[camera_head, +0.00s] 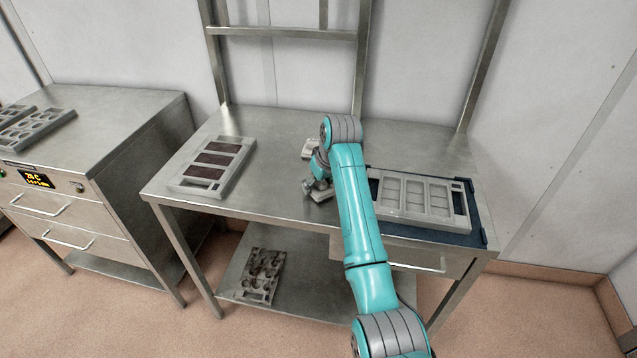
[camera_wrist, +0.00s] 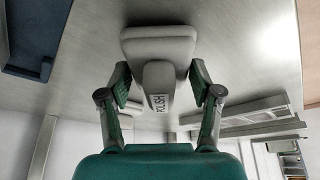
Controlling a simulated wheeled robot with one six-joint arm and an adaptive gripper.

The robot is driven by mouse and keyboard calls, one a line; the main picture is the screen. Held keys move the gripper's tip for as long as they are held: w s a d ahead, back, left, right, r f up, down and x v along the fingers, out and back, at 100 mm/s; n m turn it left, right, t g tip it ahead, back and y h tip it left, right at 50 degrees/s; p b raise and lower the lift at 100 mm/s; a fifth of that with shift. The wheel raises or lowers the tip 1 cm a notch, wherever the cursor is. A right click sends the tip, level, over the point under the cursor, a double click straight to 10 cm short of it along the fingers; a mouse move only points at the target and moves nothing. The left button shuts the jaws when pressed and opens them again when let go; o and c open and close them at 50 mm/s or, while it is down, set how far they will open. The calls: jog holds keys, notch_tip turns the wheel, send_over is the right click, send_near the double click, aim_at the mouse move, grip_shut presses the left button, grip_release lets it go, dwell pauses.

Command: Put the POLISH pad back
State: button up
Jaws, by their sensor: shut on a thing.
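The POLISH pad (camera_wrist: 158,42) is a grey block with rounded corners and a raised handle bearing the word POLISH, in the upper middle of the wrist view. My gripper (camera_wrist: 159,86) is shut on its handle, one finger on each side. In the head view my gripper (camera_head: 316,182) is over the middle of the steel table (camera_head: 270,185), and the pad (camera_head: 323,197) shows below it, partly hidden by my arm. I cannot tell whether the pad touches the table. A small light-grey item (camera_head: 309,148) lies behind my gripper, partly covered by my arm.
A mould tray with dark brown cavities (camera_head: 175,183) lies left on the table. A grey tray with empty cavities (camera_head: 388,210) sits on a dark blue mat (camera_head: 475,213) at the right. A stained mould (camera_head: 262,275) lies on the lower shelf. A drawer cabinet (camera_head: 110,120) stands left.

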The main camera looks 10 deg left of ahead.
jog(key=o, duration=1)
jog(key=shift+f, duration=0.1)
jog(key=v, duration=1.2)
